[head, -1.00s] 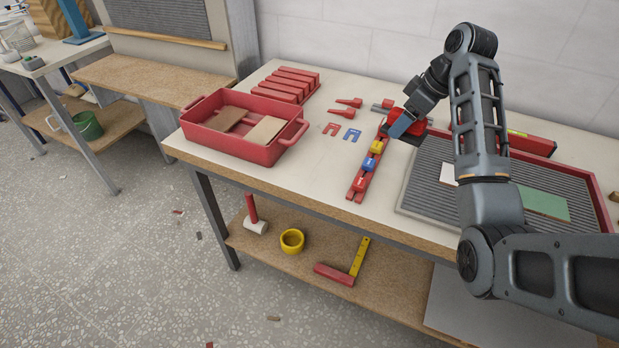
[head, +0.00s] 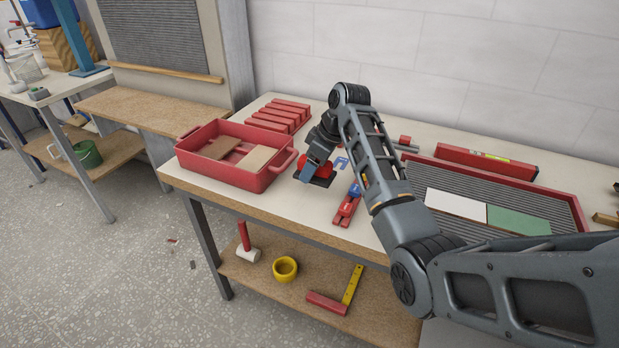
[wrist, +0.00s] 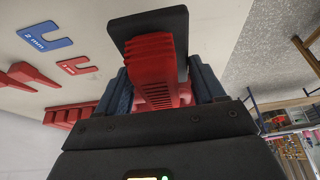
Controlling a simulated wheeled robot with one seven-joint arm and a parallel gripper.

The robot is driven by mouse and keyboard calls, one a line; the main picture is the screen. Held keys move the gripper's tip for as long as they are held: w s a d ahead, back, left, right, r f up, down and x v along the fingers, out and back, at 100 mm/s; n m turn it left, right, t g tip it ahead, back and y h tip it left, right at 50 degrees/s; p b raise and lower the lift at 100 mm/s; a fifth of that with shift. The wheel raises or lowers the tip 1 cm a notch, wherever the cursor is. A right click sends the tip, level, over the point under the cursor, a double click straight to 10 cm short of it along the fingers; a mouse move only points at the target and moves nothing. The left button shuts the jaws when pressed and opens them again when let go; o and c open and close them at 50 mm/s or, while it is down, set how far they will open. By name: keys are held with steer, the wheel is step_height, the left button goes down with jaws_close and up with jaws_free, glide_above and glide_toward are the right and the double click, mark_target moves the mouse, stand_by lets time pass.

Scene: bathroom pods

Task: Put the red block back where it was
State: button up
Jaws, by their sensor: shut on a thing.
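My gripper (head: 318,160) is shut on a red ribbed piece (wrist: 152,65) with a flat dark plate (wrist: 148,28) at its end. In the head view this red piece (head: 322,168) is over the left part of the tabletop, between the red tray and the blue spacer. I cannot tell whether its plate touches the table. A row of several red blocks (head: 280,115) lies at the back left of the table; part of it shows in the wrist view (wrist: 68,115). A small red block (head: 405,140) is behind my arm. Which one the task means is unclear.
The red tray (head: 225,172) with two boards stands left of my gripper. A red rail (head: 346,212) lies to the right, partly hidden by my arm. The blue spacer (wrist: 45,38) and red spacer (wrist: 77,66) lie nearby. A ribbed tray (head: 450,172) with tiles is farther right.

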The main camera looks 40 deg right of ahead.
mark_target(309, 190)
steer(key=shift+w+a+f, duration=0.3)
steer(key=shift+w+f, duration=0.05)
steer(key=shift+w, duration=0.05)
steer(key=shift+f+p, duration=0.3)
steer(key=shift+f, duration=1.6)
steer(key=shift+f, duration=0.1)
steer(key=o, duration=1.1)
steer(key=shift+o, duration=0.2)
steer(key=v, duration=1.2)
